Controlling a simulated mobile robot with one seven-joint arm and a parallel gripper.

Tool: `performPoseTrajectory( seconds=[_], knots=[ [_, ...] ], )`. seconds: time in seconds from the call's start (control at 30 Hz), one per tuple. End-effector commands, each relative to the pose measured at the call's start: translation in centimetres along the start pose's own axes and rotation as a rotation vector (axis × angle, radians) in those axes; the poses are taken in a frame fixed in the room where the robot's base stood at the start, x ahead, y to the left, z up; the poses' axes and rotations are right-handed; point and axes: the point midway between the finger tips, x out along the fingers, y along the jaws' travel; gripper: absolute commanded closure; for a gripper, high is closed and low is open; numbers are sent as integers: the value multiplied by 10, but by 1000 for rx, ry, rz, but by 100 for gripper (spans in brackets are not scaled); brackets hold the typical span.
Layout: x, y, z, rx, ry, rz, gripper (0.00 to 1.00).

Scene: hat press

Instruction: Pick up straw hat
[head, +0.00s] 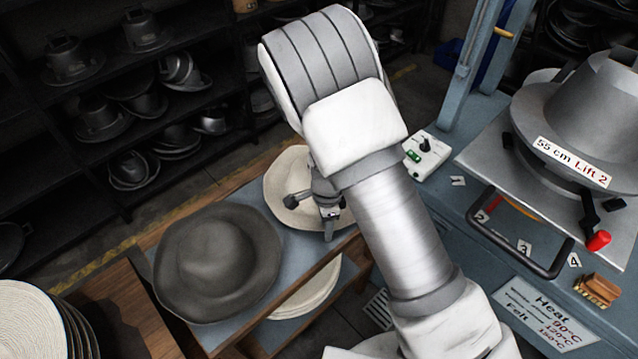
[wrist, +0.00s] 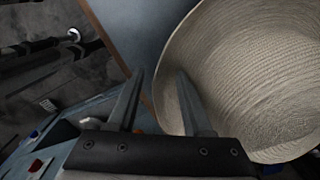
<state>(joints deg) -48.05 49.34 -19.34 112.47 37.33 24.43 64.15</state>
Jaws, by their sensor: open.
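The cream straw hat (head: 280,190) lies on the blue-grey top of a wooden-edged table, partly hidden behind my arm and gripper in the head view. In the wrist view the woven straw hat (wrist: 255,75) fills the right side. My gripper (head: 329,232) points down at the hat's near right edge. In the wrist view the fingers of my gripper (wrist: 160,76) are apart with nothing held. The brim's edge runs between them in the picture, with the right finger in front of the straw. I cannot tell whether either finger touches the brim.
A dark grey felt hat (head: 215,262) lies left of the straw hat on the same table. Pale hats (head: 308,292) sit on a lower shelf, and more are stacked at lower left (head: 30,325). The metal press (head: 590,110) stands at right. Dark racks (head: 60,190) line the back.

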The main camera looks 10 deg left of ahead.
Motion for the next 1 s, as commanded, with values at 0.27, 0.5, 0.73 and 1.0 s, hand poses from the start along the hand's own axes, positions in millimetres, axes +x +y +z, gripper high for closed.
performPoseTrajectory(
  seconds=[0.27, 0.5, 0.73, 1.0],
  knots=[
    [10, 0, 0, 0, 0, -1, 50],
    [9, 0, 0, 0, 0, -1, 81],
    [9, 0, 0, 0, 0, -1, 100],
    [9, 0, 0, -1, 0, -1, 100]
  ],
)
